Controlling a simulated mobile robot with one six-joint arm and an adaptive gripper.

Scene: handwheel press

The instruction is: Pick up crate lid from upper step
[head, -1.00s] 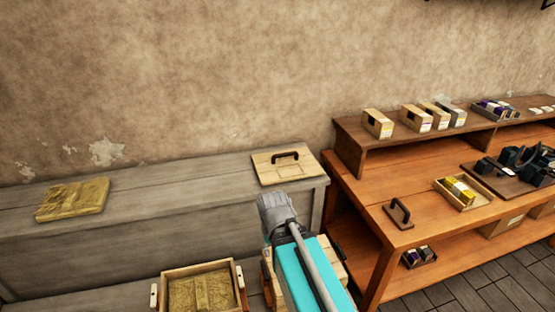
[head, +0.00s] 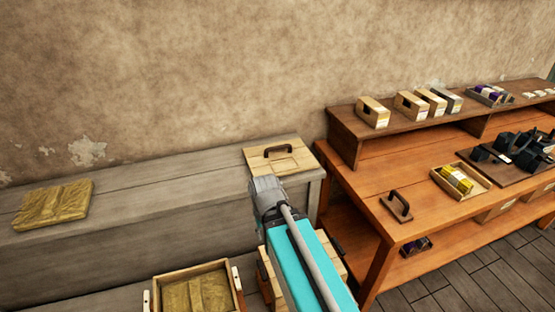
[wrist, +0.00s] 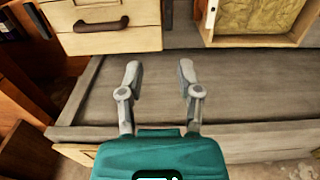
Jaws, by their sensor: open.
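The crate lid (head: 255,158) is a flat pale wooden board with a dark arched handle (head: 278,149). It lies flat at the right end of the grey upper step (head: 150,190) in the head view. My gripper (head: 263,188) is just in front of the lid in that view, apart from its handle. In the wrist view my gripper (wrist: 160,72) has its two grey fingers spread with nothing between them. A sliver of pale wood at the lower left of the wrist view may be the lid; my gripper body hides the rest.
An open crate (head: 238,290) with straw-like filling stands below, beside a wooden crate with a dark handle (wrist: 101,25). A straw-coloured pad (head: 52,204) lies left on the step. An orange workbench (head: 375,205) with boxes stands close on the right.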

